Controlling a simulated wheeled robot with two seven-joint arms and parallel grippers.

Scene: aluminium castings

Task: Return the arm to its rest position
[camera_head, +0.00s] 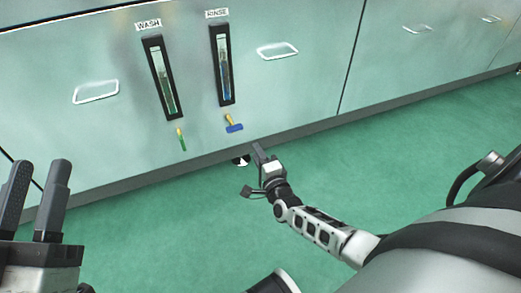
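My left gripper (40,172) is at the lower left, its two dark fingers pointing up with a gap between them. It is open and holds nothing visible. My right arm reaches in from the lower right. My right gripper (251,171) is low in front of the cabinet's base, below the blue valve handle. Its fingers are spread apart and nothing shows between them. It looks clear of the blue handle.
A pale green cabinet front (300,85) spans the back, with WASH (148,25) and RINSE (217,13) labels above two sight gauges. A green-yellow valve handle (181,139) and a blue valve handle (234,127) stick out below. The green floor (150,225) is open.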

